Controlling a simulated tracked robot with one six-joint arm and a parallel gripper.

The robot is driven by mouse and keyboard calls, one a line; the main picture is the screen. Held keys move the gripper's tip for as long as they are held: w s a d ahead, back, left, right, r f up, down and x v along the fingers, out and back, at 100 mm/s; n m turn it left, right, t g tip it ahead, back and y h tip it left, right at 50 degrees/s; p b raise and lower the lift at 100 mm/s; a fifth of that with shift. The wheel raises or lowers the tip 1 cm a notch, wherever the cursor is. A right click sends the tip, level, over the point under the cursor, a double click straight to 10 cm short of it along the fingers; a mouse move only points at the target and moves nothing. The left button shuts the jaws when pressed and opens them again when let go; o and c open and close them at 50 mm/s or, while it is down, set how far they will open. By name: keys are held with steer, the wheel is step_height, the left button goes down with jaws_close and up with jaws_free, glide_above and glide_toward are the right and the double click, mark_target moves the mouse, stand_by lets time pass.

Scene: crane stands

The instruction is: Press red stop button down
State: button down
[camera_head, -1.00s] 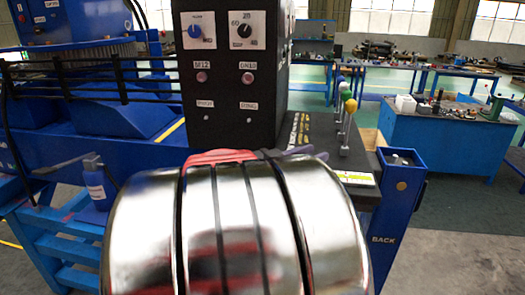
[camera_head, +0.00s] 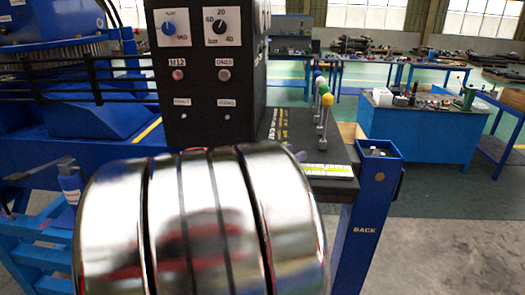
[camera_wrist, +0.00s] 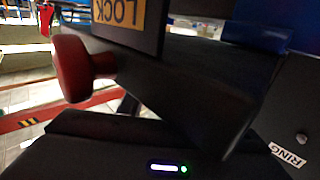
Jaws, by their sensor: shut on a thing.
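A red mushroom-shaped button (camera_wrist: 78,66) is at the left of the wrist view, its stem running toward a dark plate (camera_wrist: 135,30) with a yellow LOCK label that appears upside down. My gripper (camera_wrist: 190,105) appears as dark, blurred shapes across the middle of the wrist view, right of and below the red button. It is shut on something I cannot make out. I cannot tell whether it touches the button. In the head view my shiny round arm link covers the gripper, and the red button does not show.
Open floor (camera_head: 440,245) lies farther right.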

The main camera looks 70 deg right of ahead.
steer(key=c, duration=1.6)
jaws_free()
steer(key=shift+w+f, duration=0.15)
steer(key=shift+f, duration=0.15)
steer(key=shift+o, duration=1.3)
steer(key=shift+r, duration=0.1)
steer(key=shift+a, duration=0.1)
steer(key=v, duration=1.3)
steer(key=shift+a, duration=0.3)
steer(key=shift+w, duration=0.1)
